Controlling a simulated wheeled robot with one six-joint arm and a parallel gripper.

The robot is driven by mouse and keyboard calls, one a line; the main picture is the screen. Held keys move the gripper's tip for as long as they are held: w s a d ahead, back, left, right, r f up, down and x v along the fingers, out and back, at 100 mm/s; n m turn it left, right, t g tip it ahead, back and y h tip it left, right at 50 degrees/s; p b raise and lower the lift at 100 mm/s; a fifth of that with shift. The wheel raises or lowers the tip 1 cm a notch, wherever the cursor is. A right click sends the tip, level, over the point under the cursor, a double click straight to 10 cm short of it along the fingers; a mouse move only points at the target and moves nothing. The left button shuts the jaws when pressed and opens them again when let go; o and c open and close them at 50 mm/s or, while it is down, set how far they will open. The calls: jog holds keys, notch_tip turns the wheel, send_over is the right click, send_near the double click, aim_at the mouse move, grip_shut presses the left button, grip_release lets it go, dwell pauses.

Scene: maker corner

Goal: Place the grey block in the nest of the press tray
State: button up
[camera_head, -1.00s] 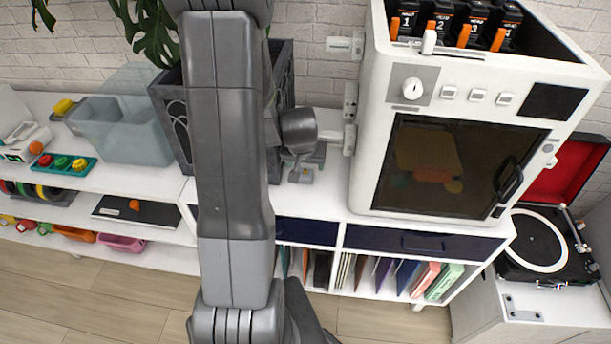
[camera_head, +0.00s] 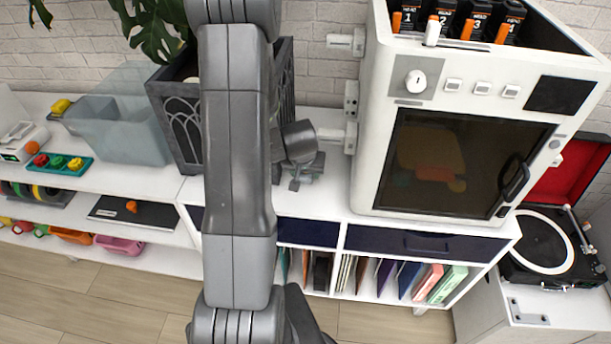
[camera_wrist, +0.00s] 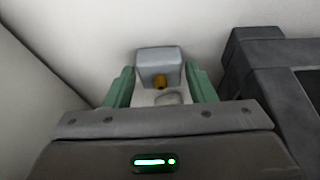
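A small grey block (camera_wrist: 158,60) with a brass-coloured knob shows in the wrist view, on a pale surface. My gripper (camera_wrist: 162,72) has two green fingers, one on each side of the block. Gaps show between the fingers and the block, so it is open and not holding it. In the head view my gripper (camera_head: 303,178) is low over the white counter, between the dark planter and the white cabinet. The block cannot be made out there. I cannot identify the press tray or its nest in either view.
The white cabinet (camera_head: 365,130) with a dark window stands close right of my gripper. A dark planter (camera_head: 172,115) stands left, partly behind my arm. A clear bin (camera_head: 130,130) is farther left. The white counter (camera_head: 328,192) has a narrow bare strip in front.

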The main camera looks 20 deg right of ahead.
jog(key=c, duration=0.7)
jog(key=shift+r, duration=0.2)
